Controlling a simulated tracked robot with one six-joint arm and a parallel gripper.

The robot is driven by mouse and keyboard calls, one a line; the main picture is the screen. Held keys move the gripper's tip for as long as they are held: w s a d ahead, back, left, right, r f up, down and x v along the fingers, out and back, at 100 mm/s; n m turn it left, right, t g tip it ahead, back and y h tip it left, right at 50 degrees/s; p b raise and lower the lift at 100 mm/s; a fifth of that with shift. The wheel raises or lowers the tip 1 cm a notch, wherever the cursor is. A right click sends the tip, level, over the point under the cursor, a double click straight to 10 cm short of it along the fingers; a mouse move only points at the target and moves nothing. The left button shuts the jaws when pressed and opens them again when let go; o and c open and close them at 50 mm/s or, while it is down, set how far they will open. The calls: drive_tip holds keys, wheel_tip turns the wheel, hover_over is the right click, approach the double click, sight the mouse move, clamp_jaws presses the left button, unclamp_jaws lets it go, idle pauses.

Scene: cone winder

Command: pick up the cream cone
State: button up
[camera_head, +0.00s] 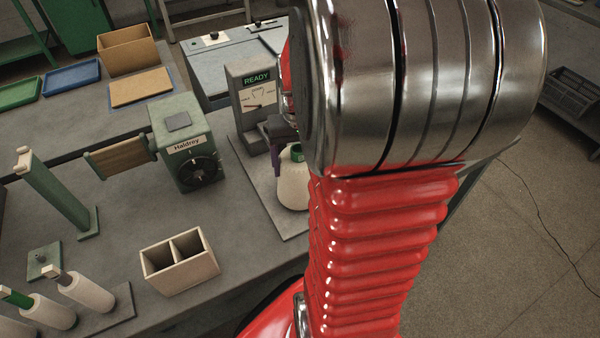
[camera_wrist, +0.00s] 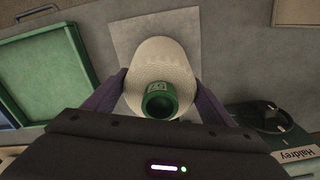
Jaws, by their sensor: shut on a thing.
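The cream cone (camera_head: 292,187) has a white-cream body and a green top. It is in the middle of the head view, upright, its right side hidden behind my arm. In the wrist view the cone (camera_wrist: 160,58) is seen from above, with its green core end (camera_wrist: 160,99) toward me. My gripper (camera_wrist: 160,82) has a dark finger on each side of the cone and is shut on it. In the head view my gripper (camera_head: 284,142) is at the cone's top, partly hidden by my arm. I cannot tell whether the cone's base touches the grey plate below.
A gauge reading READY (camera_head: 257,95) stands close behind the cone. The green Haldrey machine (camera_head: 185,150) is to the left. A two-compartment box (camera_head: 180,275) and several white cones on a rack (camera_head: 120,315) are nearer. In the wrist view a green tray (camera_wrist: 85,58) lies left.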

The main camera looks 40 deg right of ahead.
wheel_tip(320, 180, up, 10)
drive_tip(key=shift+r, duration=0.1)
idle(0.5)
idle(0.5)
